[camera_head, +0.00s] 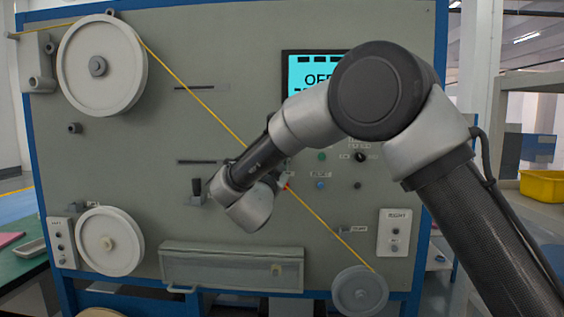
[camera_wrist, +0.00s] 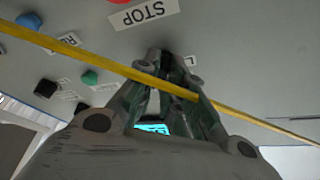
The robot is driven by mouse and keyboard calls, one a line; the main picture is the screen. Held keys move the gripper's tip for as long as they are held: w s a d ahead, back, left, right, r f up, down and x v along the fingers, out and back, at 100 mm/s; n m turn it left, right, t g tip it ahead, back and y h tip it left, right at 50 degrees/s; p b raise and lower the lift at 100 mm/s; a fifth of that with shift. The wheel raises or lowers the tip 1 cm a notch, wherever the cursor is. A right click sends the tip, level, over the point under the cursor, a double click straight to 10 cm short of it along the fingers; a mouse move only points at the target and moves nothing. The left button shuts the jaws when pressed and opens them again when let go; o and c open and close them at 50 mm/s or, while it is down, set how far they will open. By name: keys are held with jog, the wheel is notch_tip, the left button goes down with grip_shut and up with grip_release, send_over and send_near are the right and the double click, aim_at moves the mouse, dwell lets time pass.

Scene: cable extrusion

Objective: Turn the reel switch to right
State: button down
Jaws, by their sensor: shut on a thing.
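My gripper (camera_wrist: 165,62) is at the grey panel (camera_wrist: 235,50), its fingertips drawn together between two small labels, one on each side. They are shut on the small reel switch there, which the fingers hide almost wholly, so its turn angle cannot be told. The yellow cable (camera_wrist: 70,50) crosses in front of the fingers in the wrist view; I cannot tell whether it touches them. In the head view my wrist covers the gripper and the switch.
A STOP label (camera_wrist: 144,13) with a red button (camera_wrist: 119,1), a green button (camera_wrist: 90,78) and a black knob (camera_wrist: 46,88) are near the fingers. The head view shows a lit screen (camera_head: 303,72), a large white reel (camera_head: 75,70) and a lower right reel (camera_head: 350,298).

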jog(key=shift+a+m+g+h, duration=0.1)
jog(key=shift+m+g+h, duration=0.3)
jog(key=shift+m, duration=0.9)
jog(key=c, duration=1.5)
grip_release()
jog(key=v, duration=1.2)
